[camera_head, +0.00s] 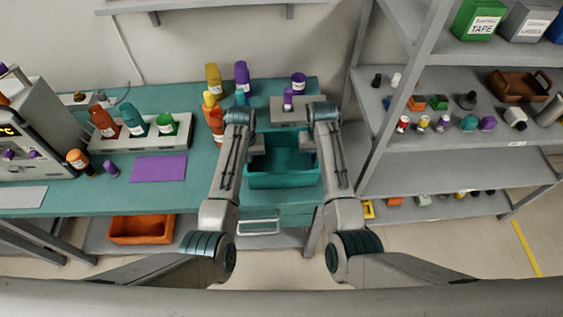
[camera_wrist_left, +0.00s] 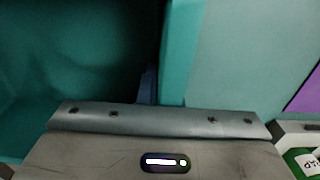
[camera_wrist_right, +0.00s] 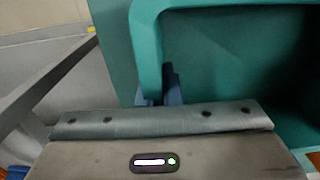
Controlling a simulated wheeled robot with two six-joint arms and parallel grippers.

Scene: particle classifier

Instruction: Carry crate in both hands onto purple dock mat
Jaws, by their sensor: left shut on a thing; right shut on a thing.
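The teal crate (camera_head: 284,180) is between my two arms at the front right part of the teal workbench. My left gripper (camera_head: 256,146) is shut on the crate's left wall, which also shows in the left wrist view (camera_wrist_left: 178,50). My right gripper (camera_head: 308,144) is shut on its right wall, seen in the right wrist view (camera_wrist_right: 146,45). The crate's inside looks empty, though part is dark. Whether its base touches the bench cannot be told. The purple dock mat (camera_head: 158,168) lies flat and bare on the bench, left of the crate.
Orange bottles (camera_head: 213,118) stand between mat and crate, behind my left arm. A small purple bottle (camera_head: 111,169) is just left of the mat. A rack of bottles (camera_head: 140,136) stands behind the mat. A grey shelf unit (camera_head: 455,110) rises on the right.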

